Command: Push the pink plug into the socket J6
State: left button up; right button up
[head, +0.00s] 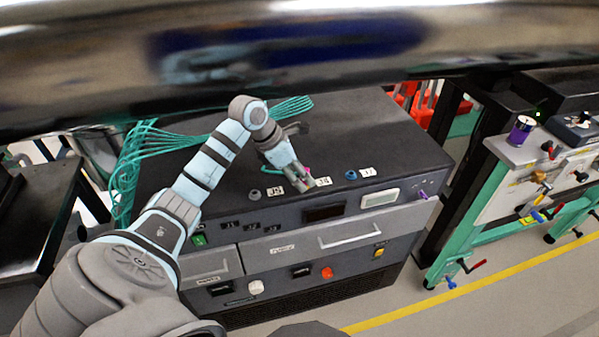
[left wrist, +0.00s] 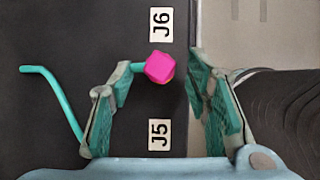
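The pink plug (left wrist: 160,67) shows between the J5 label (left wrist: 160,135) and the J6 label (left wrist: 160,22) in the left wrist view, with a teal lead at its left side. In the head view the plug (head: 307,171) is a small pink patch beside my left gripper (head: 297,181). My left gripper (left wrist: 165,80) is open, its fingers on either side of the plug, with a gap visible on the right. The socket J6 is hidden by the plug and fingers; I cannot tell how deep the plug sits. My right gripper is not in view.
Teal cables (head: 150,145) hang behind at left. A large shiny pipe (head: 450,40) crosses above. A bench with a purple-wrapped can (head: 521,130) stands at right.

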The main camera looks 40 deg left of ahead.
pick_arm(q)
jog(key=v, duration=1.2)
jog(key=shift+w, duration=0.1)
